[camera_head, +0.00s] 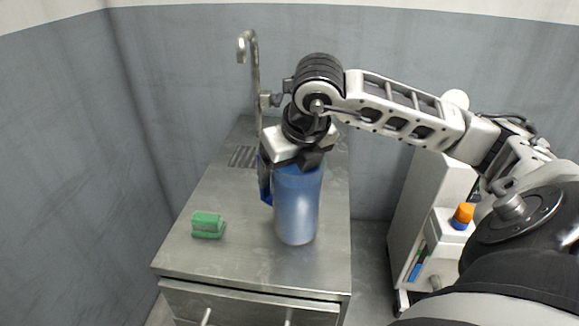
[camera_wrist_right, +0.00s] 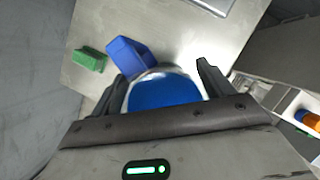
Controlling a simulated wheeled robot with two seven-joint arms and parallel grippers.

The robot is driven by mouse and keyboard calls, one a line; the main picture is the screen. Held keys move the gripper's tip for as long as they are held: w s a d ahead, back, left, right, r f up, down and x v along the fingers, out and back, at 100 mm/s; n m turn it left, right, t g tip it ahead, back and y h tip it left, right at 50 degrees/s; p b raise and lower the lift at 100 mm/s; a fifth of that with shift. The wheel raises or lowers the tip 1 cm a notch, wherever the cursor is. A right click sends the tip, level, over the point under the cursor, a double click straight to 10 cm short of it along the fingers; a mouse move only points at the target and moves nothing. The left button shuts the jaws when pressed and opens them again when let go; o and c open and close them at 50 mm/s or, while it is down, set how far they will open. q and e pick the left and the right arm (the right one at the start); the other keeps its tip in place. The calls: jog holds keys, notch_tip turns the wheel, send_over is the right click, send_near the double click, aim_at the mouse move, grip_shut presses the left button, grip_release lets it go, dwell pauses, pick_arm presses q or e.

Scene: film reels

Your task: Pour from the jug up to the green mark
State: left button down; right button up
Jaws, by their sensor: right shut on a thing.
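My right gripper (camera_head: 292,160) is shut on a tall translucent vessel (camera_head: 297,205), blue at the top and paler below, which I take to be the jug. The vessel is upright over the counter; I cannot tell whether its base touches. In the right wrist view the fingers of my right gripper (camera_wrist_right: 165,85) lie on either side of its round clear rim, with blue (camera_wrist_right: 165,92) inside. A blue part (camera_head: 265,182) sticks out at its left, also in the wrist view (camera_wrist_right: 130,55); it may be a handle. No green mark shows. My left gripper is not in view.
A tap (camera_head: 256,85) and drain grille (camera_head: 243,156) are at the back. A white cart (camera_head: 435,225) with an orange-capped bottle (camera_head: 462,216) stands at the right.

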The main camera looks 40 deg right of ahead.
jog(key=shift+f, duration=0.15)
jog(key=o, duration=2)
jog(key=shift+r+p, duration=0.2)
jog(key=shift+p, duration=0.2)
pick_arm(q)
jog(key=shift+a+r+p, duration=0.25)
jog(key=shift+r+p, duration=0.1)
jog(key=shift+p, duration=0.8)
pick_arm(e)
jog(key=v, duration=1.5)
jog(key=shift+s+r, duration=0.2)
jog(key=shift+s, duration=0.1)
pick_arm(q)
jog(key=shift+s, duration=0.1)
pick_arm(e)
jog(key=shift+a, duration=0.1)
